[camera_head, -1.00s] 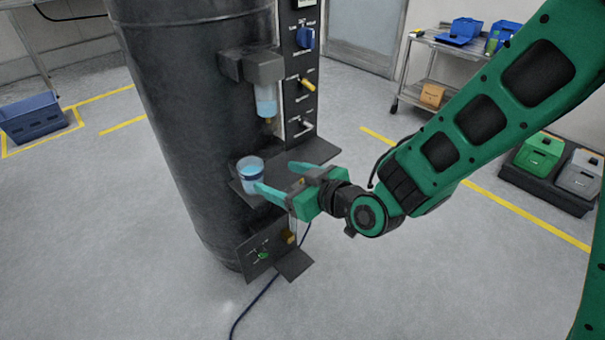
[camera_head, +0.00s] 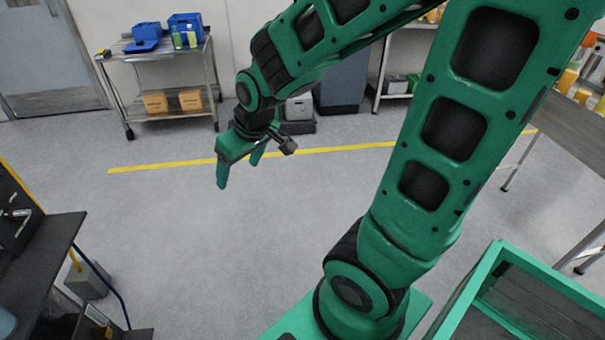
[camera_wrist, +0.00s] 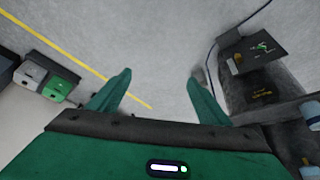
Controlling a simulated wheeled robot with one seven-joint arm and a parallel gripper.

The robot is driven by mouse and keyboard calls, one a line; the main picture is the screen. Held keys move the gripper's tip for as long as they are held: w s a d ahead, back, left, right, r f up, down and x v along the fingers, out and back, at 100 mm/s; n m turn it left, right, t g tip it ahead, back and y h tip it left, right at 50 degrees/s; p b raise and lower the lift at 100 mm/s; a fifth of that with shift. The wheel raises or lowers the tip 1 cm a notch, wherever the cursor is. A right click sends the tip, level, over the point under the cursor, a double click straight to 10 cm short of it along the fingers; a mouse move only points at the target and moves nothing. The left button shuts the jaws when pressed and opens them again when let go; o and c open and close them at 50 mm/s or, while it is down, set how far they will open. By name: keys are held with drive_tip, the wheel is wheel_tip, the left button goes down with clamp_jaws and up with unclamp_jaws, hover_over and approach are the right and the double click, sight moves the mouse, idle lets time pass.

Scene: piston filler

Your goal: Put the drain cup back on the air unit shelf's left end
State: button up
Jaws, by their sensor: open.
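The air unit shelf (camera_head: 45,252) is a dark plate at the left edge of the head view. A bluish sliver at that edge looks like the drain cup (camera_head: 5,323), standing on the shelf and mostly cut off. In the wrist view, a pale blue piece at the right edge appears to be the same cup (camera_wrist: 312,110), also cut off. My gripper (camera_head: 239,174) is open and empty, fingers pointing down over clear floor, well to the right of the shelf. Its spread fingers also show in the wrist view (camera_wrist: 161,78), with nothing between them.
The air unit's dark base with a green knob (camera_wrist: 262,48) shows at the right of the wrist view. A steel cart (camera_head: 160,90) with blue bins stands at the back left. A green-edged tray (camera_head: 480,275) is at the lower right. The middle floor is clear.

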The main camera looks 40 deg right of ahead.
drive_tip(key=s+d+r+m+g, duration=0.1)
drive_tip(key=s+d+m, duration=0.3)
drive_tip(key=s, duration=0.6)
drive_tip(key=s+d+r+m+g, duration=0.2)
drive_tip(key=s+d+m+g, duration=0.2)
drive_tip(key=s+d, duration=0.4)
drive_tip(key=s, duration=0.3)
drive_tip(key=shift+r, duration=0.3)
